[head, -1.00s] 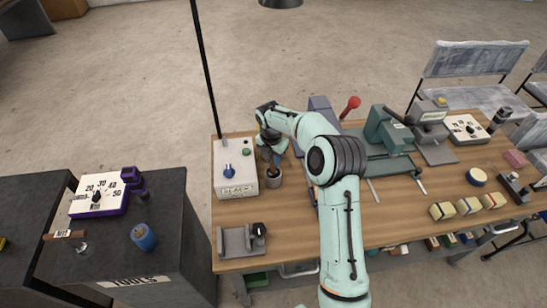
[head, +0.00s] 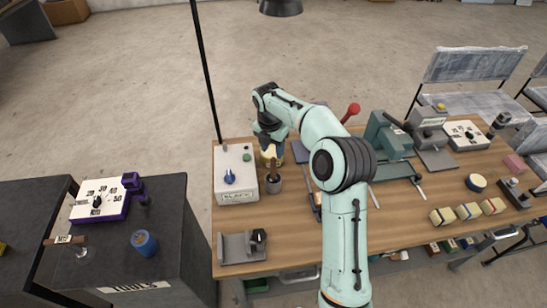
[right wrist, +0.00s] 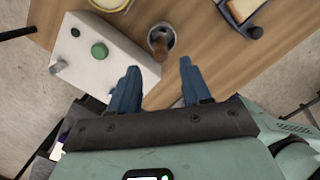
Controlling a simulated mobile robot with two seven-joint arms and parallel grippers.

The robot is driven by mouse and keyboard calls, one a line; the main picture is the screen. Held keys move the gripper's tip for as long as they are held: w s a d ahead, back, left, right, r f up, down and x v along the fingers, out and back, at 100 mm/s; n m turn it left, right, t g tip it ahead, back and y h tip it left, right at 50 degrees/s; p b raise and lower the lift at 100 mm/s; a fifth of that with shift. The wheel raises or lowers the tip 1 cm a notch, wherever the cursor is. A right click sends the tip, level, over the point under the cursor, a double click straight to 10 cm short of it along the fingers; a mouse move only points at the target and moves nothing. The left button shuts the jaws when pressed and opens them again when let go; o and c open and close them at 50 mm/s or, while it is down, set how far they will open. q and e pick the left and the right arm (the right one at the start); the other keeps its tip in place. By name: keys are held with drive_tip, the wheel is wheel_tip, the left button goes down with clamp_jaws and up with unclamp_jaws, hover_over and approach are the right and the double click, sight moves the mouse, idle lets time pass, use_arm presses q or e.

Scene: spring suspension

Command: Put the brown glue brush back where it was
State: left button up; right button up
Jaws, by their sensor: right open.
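The brown glue brush (head: 273,167) stands in a small dark grey pot (head: 274,184) on the wooden bench, beside the white control box. In the right wrist view the brush (right wrist: 159,43) shows as a brown handle inside the round rim of the pot (right wrist: 170,30). My right gripper (head: 270,142) hangs above and behind the pot, apart from the brush. Its two blue fingers (right wrist: 156,82) are spread with nothing between them. My left gripper is not in view.
The white control box (head: 236,186) with a blue knob and green button is left of the pot. A yellow round thing (head: 272,153) sits behind the pot, partly covered by my gripper. A grey holder (head: 240,249) lies nearer the front.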

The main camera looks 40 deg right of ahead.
drive_tip(key=shift+s+a+r, duration=0.15)
drive_tip(key=shift+r, duration=1.55)
